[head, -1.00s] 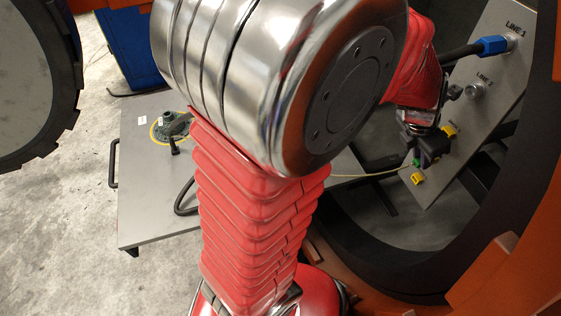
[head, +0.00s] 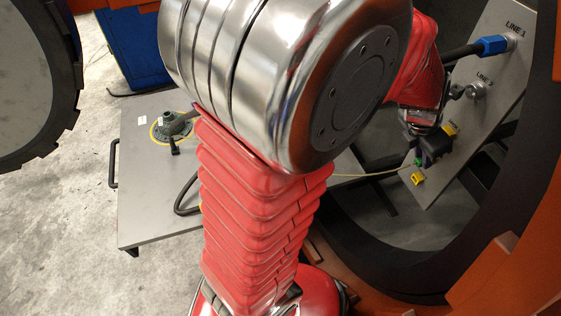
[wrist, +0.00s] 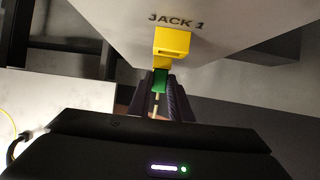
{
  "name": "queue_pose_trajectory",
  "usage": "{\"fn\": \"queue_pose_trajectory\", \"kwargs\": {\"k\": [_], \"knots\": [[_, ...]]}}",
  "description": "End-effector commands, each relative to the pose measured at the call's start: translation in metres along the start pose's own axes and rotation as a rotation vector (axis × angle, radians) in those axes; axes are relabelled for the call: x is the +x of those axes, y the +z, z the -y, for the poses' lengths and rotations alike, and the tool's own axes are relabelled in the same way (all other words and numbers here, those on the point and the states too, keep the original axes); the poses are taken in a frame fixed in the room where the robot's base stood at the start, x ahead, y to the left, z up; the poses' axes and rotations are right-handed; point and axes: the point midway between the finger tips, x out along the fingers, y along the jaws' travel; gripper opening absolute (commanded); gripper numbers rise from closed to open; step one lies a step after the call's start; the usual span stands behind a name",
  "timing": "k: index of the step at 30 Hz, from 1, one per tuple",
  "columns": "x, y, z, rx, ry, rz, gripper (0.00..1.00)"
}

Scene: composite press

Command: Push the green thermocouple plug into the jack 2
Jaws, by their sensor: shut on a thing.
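My gripper (wrist: 160,97) is shut on the green thermocouple plug (wrist: 160,80), one dark finger on each side of it. Its pale cable runs back between the fingers. A yellow jack (wrist: 173,40) sits under the label JACK 1 in the wrist view. A second yellow patch (wrist: 161,65) lies directly beyond the plug's tip; I cannot tell whether they touch. In the head view my gripper (head: 427,155) is at the panel, with the green plug (head: 418,162) near the lower yellow jack (head: 417,179). Another yellow jack (head: 450,129) is partly hidden. No JACK 2 label is readable.
The grey panel (head: 492,65) also carries a LINE 1 fitting with a blue connector (head: 493,45) and a bare LINE 2 fitting (head: 477,90). A dark ring frame (head: 395,283) surrounds this area. A grey cart (head: 150,205) stands at left.

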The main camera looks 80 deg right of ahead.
Motion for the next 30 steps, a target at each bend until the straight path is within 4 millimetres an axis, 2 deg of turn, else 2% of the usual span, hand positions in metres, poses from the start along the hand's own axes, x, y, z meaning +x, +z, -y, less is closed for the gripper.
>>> {"fn": "queue_pose_trajectory", "kwargs": {"k": [3,4,13,23,30], "knots": [[0.000,0.001,0.000,0.000,0.000,0.000,0.00],[0.000,0.001,0.000,0.000,0.000,0.000,0.19],[0.000,0.000,0.000,0.000,0.000,0.000,0.40],[-0.002,0.000,0.000,0.000,0.000,0.000,0.40],[-0.022,0.001,-0.001,0.000,0.001,0.003,0.40]]}}
